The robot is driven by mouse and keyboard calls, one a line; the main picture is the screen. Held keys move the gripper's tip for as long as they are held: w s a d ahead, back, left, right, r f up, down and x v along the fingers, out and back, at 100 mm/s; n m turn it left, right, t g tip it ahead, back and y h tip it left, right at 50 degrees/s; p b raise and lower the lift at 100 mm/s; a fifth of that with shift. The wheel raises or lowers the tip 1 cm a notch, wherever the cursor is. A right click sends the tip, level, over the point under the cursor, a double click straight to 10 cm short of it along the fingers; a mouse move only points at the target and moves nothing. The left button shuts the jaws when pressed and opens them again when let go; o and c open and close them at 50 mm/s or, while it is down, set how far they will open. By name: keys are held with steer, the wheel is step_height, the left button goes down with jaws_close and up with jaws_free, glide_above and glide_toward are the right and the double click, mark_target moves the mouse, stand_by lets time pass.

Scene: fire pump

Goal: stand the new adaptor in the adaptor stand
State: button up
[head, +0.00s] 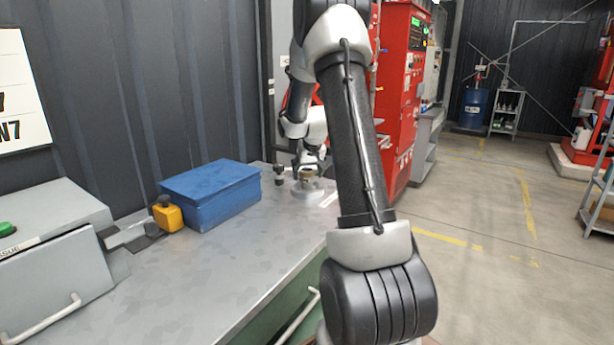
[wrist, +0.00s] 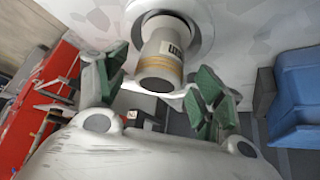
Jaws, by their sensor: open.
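The new adaptor (wrist: 164,62), a pale cylinder with a tan band and a small lettered label, stands within the ring of the round, light grey adaptor stand (wrist: 202,22). In the head view, the adaptor (head: 308,174) shows small at the bench's far end, above the stand (head: 312,190). My gripper (wrist: 160,88) is open, with its green-padded fingers apart on either side of the adaptor's near end. Neither pad visibly touches it. In the head view, my gripper (head: 309,162) is just above the adaptor. The adaptor's lower end is hidden inside the ring.
A blue box (head: 211,193) and a yellow container (head: 168,214) stand on the grey bench (head: 215,262), left of the stand. A small dark fitting (head: 279,173) is close to the stand. Red cabinets (head: 400,80) rise behind. The bench front is clear.

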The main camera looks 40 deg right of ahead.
steer(key=s+a+r+n+y, duration=0.1)
steer(key=s+a+r+n, duration=0.1)
steer(key=s+a+r, duration=1.25)
steer(key=s+a+n+g+y, duration=0.1)
steer(key=s+a, duration=0.4)
steer(key=s, duration=0.6)
steer(key=s+a+n, duration=0.2)
steer(key=s+a, duration=0.3)
steer(key=s, duration=0.6)
steer(key=shift+a+g+y, duration=0.2)
steer(key=shift+g+y, duration=0.2)
steer(key=shift+w, duration=0.1)
